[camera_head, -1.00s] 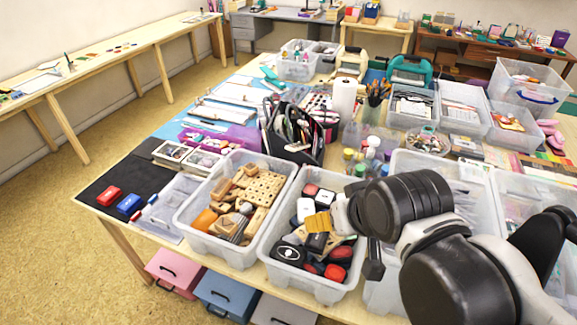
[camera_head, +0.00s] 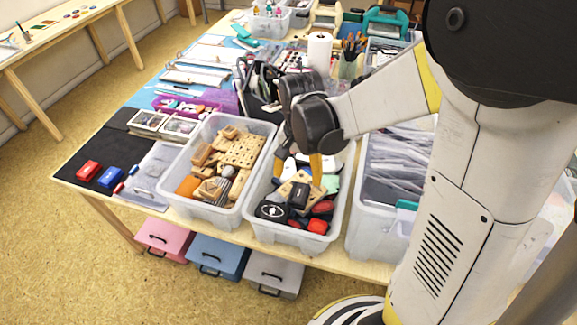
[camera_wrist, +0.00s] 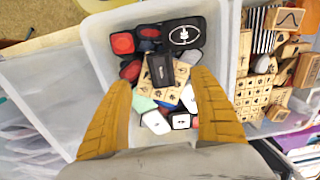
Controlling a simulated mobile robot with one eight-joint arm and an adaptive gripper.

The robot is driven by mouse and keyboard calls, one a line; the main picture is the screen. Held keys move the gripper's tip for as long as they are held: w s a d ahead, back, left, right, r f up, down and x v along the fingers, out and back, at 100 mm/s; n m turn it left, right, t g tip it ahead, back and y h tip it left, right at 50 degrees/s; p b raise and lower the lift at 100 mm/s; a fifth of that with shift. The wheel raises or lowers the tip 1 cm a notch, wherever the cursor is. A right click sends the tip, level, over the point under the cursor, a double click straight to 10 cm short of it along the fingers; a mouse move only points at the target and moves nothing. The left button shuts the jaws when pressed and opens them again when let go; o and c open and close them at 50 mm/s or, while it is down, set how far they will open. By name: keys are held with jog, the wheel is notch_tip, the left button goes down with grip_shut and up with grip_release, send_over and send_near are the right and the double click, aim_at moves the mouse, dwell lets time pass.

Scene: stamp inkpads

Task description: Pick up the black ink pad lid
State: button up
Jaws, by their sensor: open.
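A small black block-like piece (camera_head: 299,195), which looks like the black ink pad lid, lies on a light wooden stamp block inside a clear bin (camera_head: 262,228). In the wrist view the black piece (camera_wrist: 162,70) sits ahead of and between my two yellow fingers. My gripper (camera_head: 297,168) is open above the bin and points down, with nothing held. In the wrist view, my gripper (camera_wrist: 162,84) has its fingers apart on both sides of the piece; I cannot tell the remaining height. A larger black pad with a white emblem (camera_wrist: 184,35) lies nearby.
Red-topped pads (camera_wrist: 123,42) and white-topped stamps (camera_wrist: 180,121) crowd around the black piece. The bin's walls rise around them. A bin of wooden stamps (camera_head: 232,155) stands to the left and a bin of clear packets (camera_head: 400,165) to the right.

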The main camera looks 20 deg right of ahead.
jog(key=b, duration=0.2)
send_over(298, 196)
jog(key=f, duration=0.5)
jog(key=shift+s+a+f, duration=0.2)
jog(key=f, duration=0.1)
jog(key=f+b, duration=0.1)
jog(key=f, duration=0.1)
jog(key=f+b, duration=0.1)
jog(key=f, duration=0.1)
jog(key=shift+w+d, duration=0.25)
jog(key=shift+w, duration=0.05)
jog(key=c, duration=0.9)
